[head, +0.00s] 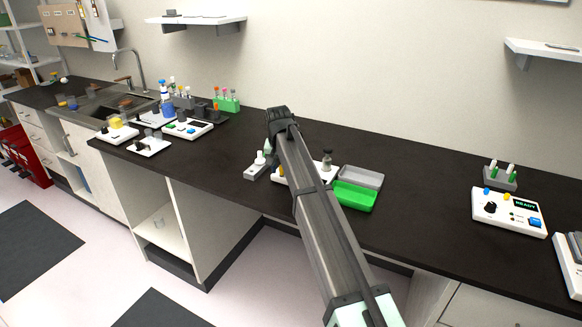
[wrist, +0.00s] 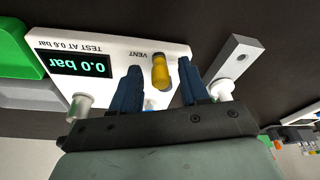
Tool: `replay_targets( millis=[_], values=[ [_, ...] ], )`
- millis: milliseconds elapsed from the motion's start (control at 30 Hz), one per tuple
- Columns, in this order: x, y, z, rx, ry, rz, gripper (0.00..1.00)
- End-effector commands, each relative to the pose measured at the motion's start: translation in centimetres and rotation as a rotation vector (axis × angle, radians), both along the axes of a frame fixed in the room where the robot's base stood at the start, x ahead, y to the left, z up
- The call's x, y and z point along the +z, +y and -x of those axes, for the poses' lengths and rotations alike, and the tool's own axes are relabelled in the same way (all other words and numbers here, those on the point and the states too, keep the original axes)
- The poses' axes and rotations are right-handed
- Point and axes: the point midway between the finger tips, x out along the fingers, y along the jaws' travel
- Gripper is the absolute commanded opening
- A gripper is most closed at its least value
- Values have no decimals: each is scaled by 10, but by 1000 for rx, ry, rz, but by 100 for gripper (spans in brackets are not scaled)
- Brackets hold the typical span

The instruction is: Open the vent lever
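The vent lever (wrist: 160,72) is a short yellow handle beside the word VENT on a white panel (wrist: 120,52). The panel has a screen (wrist: 75,65) reading 0.0 bar and appears upside down in the wrist view. My gripper (wrist: 161,67) is open, with one blue finger on each side of the lever and visible gaps between.
A green tray (head: 354,196) and a grey tray (head: 362,176) lie right of the unit. A grey bar-shaped block (wrist: 236,62) stands close beside my right finger. A white control box (head: 508,212) sits farther right. The dark bench between is clear.

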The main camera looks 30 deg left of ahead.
Motion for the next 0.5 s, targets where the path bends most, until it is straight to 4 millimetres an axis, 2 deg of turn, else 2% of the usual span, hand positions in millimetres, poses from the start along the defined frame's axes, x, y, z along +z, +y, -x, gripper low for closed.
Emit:
replay_targets(
  millis=[267,500],
  values=[
    [2,0,0,0,1,0,45],
    [18,0,0,0,0,0,45]
  ],
)
